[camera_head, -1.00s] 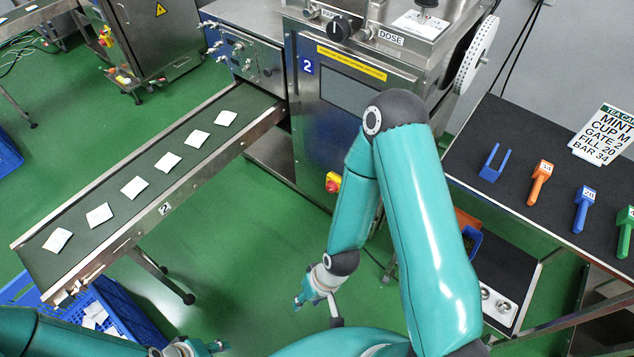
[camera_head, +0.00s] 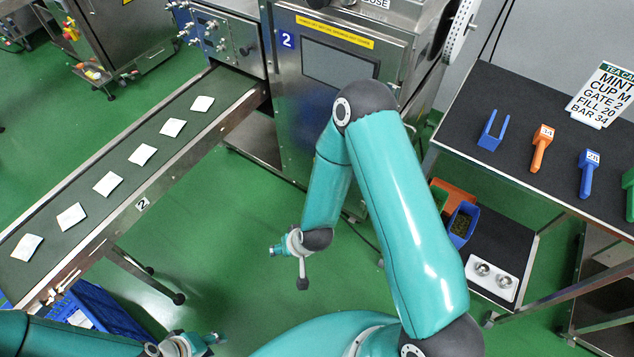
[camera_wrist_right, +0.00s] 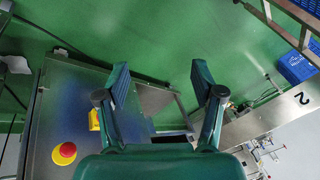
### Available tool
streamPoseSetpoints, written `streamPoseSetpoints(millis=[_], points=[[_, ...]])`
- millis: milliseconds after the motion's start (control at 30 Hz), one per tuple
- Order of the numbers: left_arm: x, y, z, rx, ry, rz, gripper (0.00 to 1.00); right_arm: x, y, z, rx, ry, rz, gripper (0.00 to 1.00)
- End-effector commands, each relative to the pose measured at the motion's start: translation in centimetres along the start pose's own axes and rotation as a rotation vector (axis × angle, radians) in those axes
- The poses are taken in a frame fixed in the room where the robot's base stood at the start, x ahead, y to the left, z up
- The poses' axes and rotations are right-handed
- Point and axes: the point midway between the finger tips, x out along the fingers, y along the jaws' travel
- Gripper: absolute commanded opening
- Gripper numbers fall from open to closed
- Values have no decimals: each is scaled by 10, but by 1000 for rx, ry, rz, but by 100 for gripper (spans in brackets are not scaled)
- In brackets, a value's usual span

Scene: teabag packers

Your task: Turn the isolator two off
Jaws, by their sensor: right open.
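Machine two (camera_head: 285,85) stands at the back centre of the head view, with a blue 2 plate (camera_head: 287,40). No isolator shows on it there; my right arm covers part of its front. In the right wrist view a round red knob on yellow (camera_wrist_right: 64,153) sits on a steel panel, with a yellow part (camera_wrist_right: 95,120) nearer my fingers. I cannot tell which is the isolator. My right gripper (camera_wrist_right: 160,78) is open and empty, right of both; it also shows in the head view (camera_head: 276,250). My left gripper (camera_head: 212,341) is low at the left, its jaws unclear.
A conveyor (camera_head: 45,210) with several white teabags runs along the left, a blue crate (camera_head: 110,310) under its near end. A dark table (camera_head: 465,110) with blue and orange tools stands right; below it are bins and a shelf (camera_head: 500,245). Green floor is open between.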

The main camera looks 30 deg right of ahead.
Motion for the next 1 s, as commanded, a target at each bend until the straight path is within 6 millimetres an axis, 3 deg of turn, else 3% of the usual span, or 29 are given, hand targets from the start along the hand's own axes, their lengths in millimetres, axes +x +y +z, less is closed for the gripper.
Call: streamPoseSetpoints(millis=[33,133,300,433,567,700,833,1000], points=[[38,-14,0,0,-1,0,40,47,7,-18,42,94,12,67],[79,-28,0,0,-1,0,40,97,14,-67,151,309,44,67],[144,-52,-1,0,-1,0,40,154,31,-139,342,678,95,67],[194,-70,-1,0,-1,0,40,180,47,-174,487,951,136,67],[241,-87,-1,0,-1,0,40,195,63,-189,627,1206,183,67],[280,-101,-2,0,0,0,40,201,75,-187,752,1426,236,67],[301,-109,-2,0,0,0,40,201,81,-178,829,1559,280,67],[310,-112,-2,0,0,0,40,198,85,-172,874,1635,311,67]])
